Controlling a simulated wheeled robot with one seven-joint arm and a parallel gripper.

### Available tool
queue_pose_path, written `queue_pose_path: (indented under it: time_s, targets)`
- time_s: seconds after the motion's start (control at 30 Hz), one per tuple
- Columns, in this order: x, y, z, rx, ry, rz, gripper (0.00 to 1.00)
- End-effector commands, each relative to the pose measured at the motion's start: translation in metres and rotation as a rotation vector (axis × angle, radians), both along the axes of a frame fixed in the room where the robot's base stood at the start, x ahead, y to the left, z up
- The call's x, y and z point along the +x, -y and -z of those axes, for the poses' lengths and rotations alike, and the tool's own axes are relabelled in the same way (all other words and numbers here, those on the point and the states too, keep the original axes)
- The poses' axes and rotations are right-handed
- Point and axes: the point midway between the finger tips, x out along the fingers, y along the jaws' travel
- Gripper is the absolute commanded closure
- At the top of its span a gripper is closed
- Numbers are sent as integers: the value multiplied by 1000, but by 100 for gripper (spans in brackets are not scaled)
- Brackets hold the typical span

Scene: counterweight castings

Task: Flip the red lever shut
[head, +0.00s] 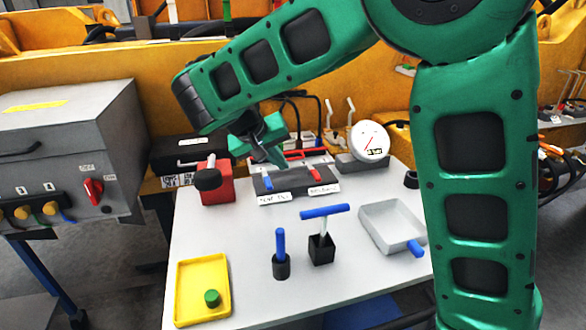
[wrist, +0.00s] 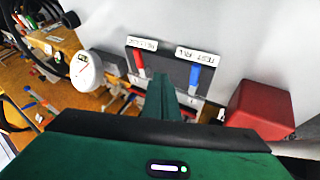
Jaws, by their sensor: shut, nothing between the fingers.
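The red lever (head: 315,174) is on the right side of a dark panel (head: 292,181) with white labels at its front edge; it also shows in the wrist view (wrist: 139,59). A blue lever (head: 268,183) sits on the panel's left side, and in the wrist view it is right of the red one (wrist: 194,79). My gripper (head: 278,162) is shut and empty, near the panel's back edge. In the wrist view its fingers (wrist: 164,84) appear between the two levers, apart from the red one. I cannot tell how far the red lever is tilted.
A red block with a black knob (head: 217,188) stands left of the panel, a white round gauge (head: 370,141) behind right. In front are a blue T-handle (head: 324,212), a blue upright handle (head: 280,243), a grey tray (head: 391,228) and a yellow tray (head: 203,262).

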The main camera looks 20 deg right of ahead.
Motion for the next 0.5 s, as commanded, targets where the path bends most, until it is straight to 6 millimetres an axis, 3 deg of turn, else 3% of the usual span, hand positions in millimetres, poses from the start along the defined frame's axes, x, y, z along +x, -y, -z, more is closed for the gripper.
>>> queue_pose_path:
  time_s: [0.5]
  targets:
    - [33, 43, 72, -1, -3, 2, 100]
